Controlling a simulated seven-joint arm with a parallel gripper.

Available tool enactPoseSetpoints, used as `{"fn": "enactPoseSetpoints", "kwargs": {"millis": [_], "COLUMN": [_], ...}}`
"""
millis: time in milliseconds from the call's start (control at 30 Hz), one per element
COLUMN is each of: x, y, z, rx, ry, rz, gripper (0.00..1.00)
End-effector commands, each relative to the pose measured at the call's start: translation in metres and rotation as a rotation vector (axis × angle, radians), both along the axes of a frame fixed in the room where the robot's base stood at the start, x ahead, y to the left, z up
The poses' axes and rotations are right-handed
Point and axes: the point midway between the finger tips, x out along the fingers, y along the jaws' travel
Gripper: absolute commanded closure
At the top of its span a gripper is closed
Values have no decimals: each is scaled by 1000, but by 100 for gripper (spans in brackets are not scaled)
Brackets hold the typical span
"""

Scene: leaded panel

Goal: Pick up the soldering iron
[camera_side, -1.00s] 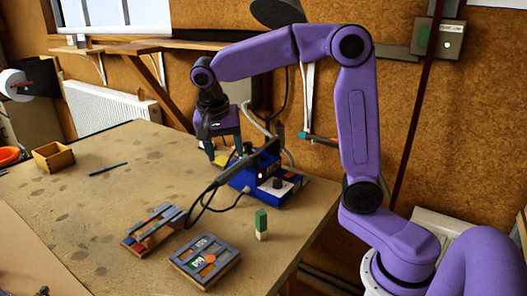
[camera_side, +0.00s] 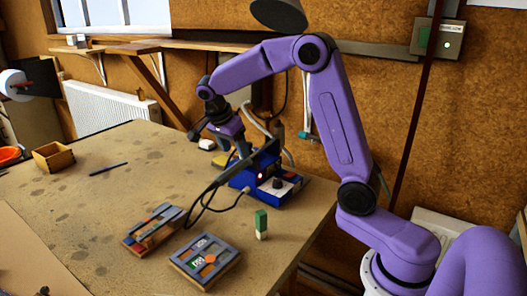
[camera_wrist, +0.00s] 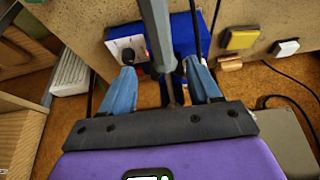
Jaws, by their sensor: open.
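The soldering iron (camera_side: 232,171) is a dark, thick rod that leans at a slant over the blue soldering station (camera_side: 241,182). A black cable loops down from its lower left end. In the wrist view its grey handle (camera_wrist: 157,35) comes down from the top edge, in front of the blue station (camera_wrist: 185,28). My gripper (camera_side: 243,150) is at the iron, at its upper part in the side view. In the wrist view its two blue fingers (camera_wrist: 160,78) are apart, with the handle's end between them. I cannot tell whether either finger touches it.
Two small leaded panels (camera_side: 206,260) lie at the table front. A green and white block (camera_side: 261,224) stands to the right. A wooden box (camera_side: 53,156) and a dark pen-like rod (camera_side: 108,168) lie left. The table's left middle is clear.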

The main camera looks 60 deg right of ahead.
Motion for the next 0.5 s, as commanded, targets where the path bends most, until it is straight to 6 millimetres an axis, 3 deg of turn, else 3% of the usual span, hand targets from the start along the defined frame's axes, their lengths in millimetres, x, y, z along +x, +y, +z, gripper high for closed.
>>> {"fn": "enactPoseSetpoints", "kwargs": {"millis": [200, 500], "x": [-1, 0], "y": [-13, -21], "z": [-31, -52], "rx": [-1, 0], "ry": [4, 3], "rz": [1, 0], "gripper": [38, 38]}}
